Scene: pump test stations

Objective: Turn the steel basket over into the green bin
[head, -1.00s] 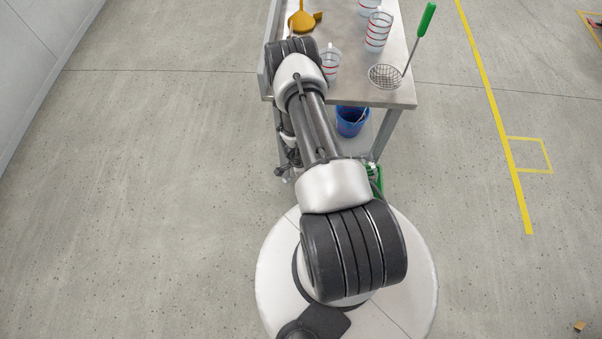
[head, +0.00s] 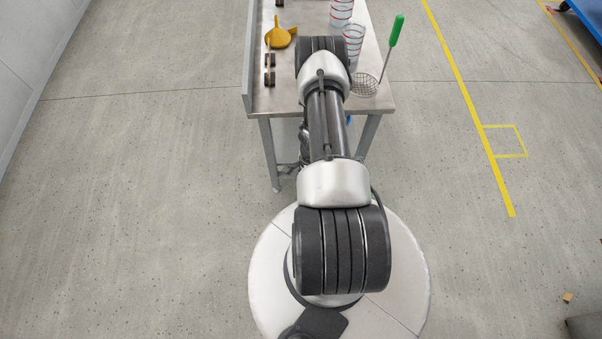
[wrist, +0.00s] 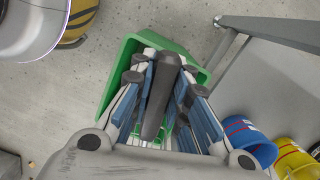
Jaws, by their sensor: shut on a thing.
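In the wrist view my gripper (wrist: 158,122) is shut on a dark grey, bar-like handle (wrist: 164,66), which lies lengthwise between the blue-padded fingers. In the head view my arm hides the gripper and bin.
The steel table (head: 375,103) also bears a yellow scoop (head: 281,38) and clear cups with red bands (head: 353,42). A table leg (wrist: 228,47), a blue bucket (wrist: 248,140) and a yellow bucket (wrist: 293,160) are close right of the bin. Floor left of the table is clear.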

